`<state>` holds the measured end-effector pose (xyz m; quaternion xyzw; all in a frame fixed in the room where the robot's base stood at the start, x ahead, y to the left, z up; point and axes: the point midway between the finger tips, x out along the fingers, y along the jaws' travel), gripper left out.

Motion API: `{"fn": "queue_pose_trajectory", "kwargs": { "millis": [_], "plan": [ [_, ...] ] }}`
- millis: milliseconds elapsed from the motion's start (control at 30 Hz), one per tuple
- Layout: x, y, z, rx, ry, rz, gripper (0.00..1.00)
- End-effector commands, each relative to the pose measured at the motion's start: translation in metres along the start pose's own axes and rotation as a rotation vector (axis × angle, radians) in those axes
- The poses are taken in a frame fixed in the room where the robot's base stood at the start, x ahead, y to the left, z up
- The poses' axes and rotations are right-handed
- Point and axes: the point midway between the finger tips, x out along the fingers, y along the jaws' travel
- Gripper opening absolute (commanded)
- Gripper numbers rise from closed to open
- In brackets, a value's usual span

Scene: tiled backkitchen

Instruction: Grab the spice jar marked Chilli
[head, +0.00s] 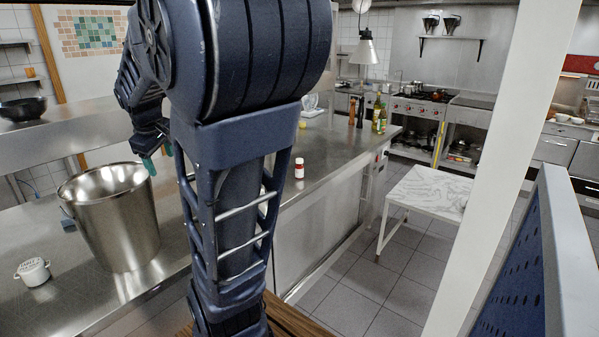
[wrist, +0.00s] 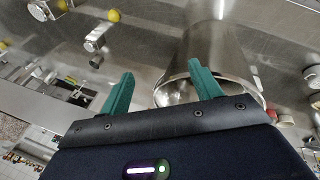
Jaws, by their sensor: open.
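A small jar with red and white parts (head: 299,169) stands upright on the steel counter in the head view, just right of my arm. Its label is too small to read, so I cannot tell whether it is marked Chilli. My gripper (head: 160,157) is up at the left, by the far rim of a big steel pot, well apart from the jar. In the wrist view, my gripper (wrist: 160,69) has its two teal fingers spread with nothing held between them. I cannot pick out the jar for certain in the wrist view.
The big steel pot (head: 118,225) stands close to my gripper and also shows in the wrist view (wrist: 219,50). A small white pot (head: 34,272) is at the front left. Bottles (head: 379,114) stand farther back. My arm hides part of the counter (head: 335,150).

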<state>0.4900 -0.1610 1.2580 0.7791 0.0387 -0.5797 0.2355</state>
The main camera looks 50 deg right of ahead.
Motion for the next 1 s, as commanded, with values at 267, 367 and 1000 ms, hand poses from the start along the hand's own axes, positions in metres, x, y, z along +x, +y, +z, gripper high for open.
{"fn": "queue_pose_trajectory", "kwargs": {
  "millis": [267,367,1000],
  "plan": [
    [0.037,0.091,-0.025,-0.272,-0.098,0.041,0.63],
    [0.053,0.125,-0.028,-0.373,-0.131,0.042,0.63],
    [0.185,0.350,0.037,-0.982,-0.255,-0.045,0.63]
  ]
}}
